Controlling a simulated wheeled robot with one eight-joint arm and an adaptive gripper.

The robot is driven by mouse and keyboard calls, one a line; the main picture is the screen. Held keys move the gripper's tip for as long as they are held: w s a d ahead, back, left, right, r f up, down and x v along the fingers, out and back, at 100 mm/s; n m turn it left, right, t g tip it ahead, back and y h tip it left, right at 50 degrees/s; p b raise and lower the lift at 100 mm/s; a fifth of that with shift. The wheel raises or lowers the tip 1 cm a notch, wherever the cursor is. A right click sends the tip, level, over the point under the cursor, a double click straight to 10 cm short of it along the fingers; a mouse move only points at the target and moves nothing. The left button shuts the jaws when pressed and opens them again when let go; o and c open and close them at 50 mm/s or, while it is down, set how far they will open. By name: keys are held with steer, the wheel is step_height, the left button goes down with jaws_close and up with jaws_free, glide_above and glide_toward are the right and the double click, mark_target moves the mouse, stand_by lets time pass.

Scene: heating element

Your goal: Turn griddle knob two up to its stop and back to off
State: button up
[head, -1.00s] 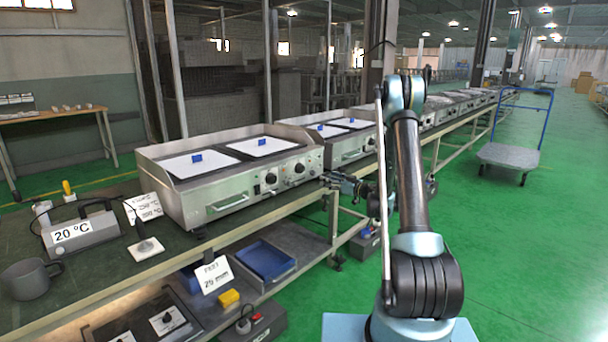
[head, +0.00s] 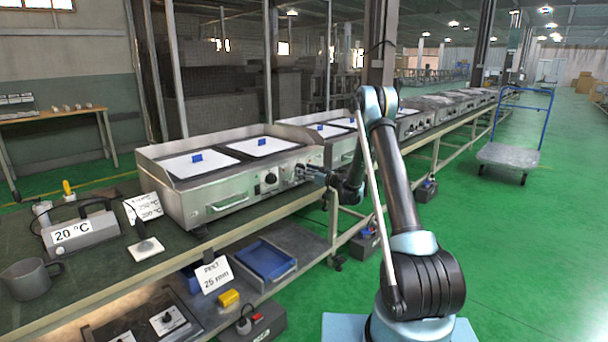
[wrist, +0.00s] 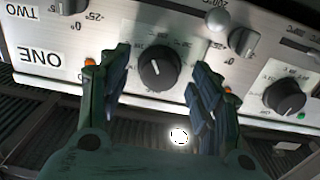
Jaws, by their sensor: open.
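The griddle (head: 230,190) is a steel unit with two white plates, standing on the bench. A round black knob (wrist: 160,68) sits on its front panel. In the wrist view, which shows the panel upside down, my gripper (wrist: 163,72) is open with a finger on either side of this knob. A gap shows on both sides, and depth is hard to judge. In the head view my gripper (head: 308,172) is at the right of the panel and hides part of it. A second black knob (wrist: 285,96) has a green dot near it; it also shows in the head view (head: 271,178).
Inverted labels read ONE (wrist: 38,59) and TWO (wrist: 20,11). A silver ball (wrist: 217,18) and a small grey knob (wrist: 243,41) stand out from the panel. A blue tray (head: 264,258) is on the lower shelf.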

steer(key=shift+w+a, duration=0.4)
steer(key=shift+a, duration=0.1)
steer(key=c, duration=1.1)
steer(key=shift+o, duration=0.2)
steer(key=shift+m, duration=2.1)
